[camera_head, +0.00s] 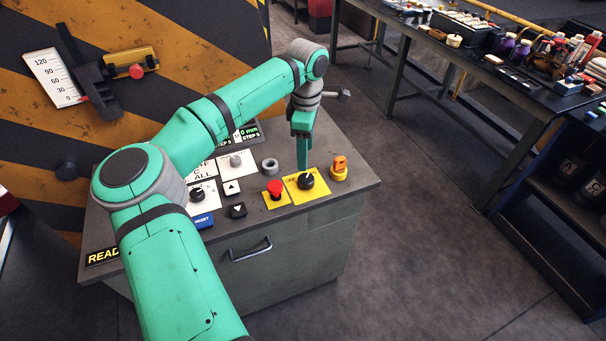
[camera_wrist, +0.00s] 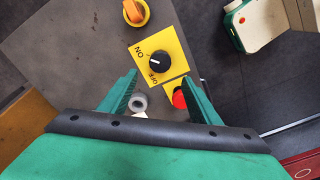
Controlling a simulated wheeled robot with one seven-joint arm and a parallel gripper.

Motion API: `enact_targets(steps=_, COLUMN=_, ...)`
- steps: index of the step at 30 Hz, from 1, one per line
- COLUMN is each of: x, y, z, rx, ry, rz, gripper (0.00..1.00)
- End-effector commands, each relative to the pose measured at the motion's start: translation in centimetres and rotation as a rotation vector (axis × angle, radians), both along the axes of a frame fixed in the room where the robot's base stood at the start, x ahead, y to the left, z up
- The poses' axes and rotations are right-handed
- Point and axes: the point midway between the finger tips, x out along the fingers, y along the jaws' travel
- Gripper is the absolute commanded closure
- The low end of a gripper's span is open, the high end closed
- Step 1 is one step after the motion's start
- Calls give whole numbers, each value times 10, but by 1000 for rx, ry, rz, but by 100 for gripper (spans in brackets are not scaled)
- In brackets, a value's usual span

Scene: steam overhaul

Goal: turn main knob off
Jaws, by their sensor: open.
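The black main knob (camera_wrist: 159,61) sits on a yellow plate (camera_wrist: 178,48) marked ON and OFF in the wrist view. Its white mark points left, on the side of the two labels; its exact setting is hard to tell. In the head view the knob (camera_head: 307,182) is on the console top near the front right. My gripper (camera_wrist: 160,76) is open, with one finger toward each side of the knob in the wrist view and nothing between them. In the head view my gripper (camera_head: 303,166) points down just above the knob; contact cannot be told.
A red mushroom button (camera_head: 274,188) is left of the knob, and an orange switch on a yellow base (camera_head: 339,167) is right of it. A cluttered workbench (camera_head: 480,75) stands at the right, with clear floor between.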

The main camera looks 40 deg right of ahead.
Motion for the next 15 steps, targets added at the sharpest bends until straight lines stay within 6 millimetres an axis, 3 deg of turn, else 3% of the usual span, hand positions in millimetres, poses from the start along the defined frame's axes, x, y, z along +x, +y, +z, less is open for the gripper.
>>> enact_targets(steps=9, x=-1, y=0, z=-56, rx=-2, ry=5, rz=2, gripper=43)
enact_targets(steps=15, x=-1, y=0, z=-83, rx=-3, ry=4, rz=1, gripper=43)
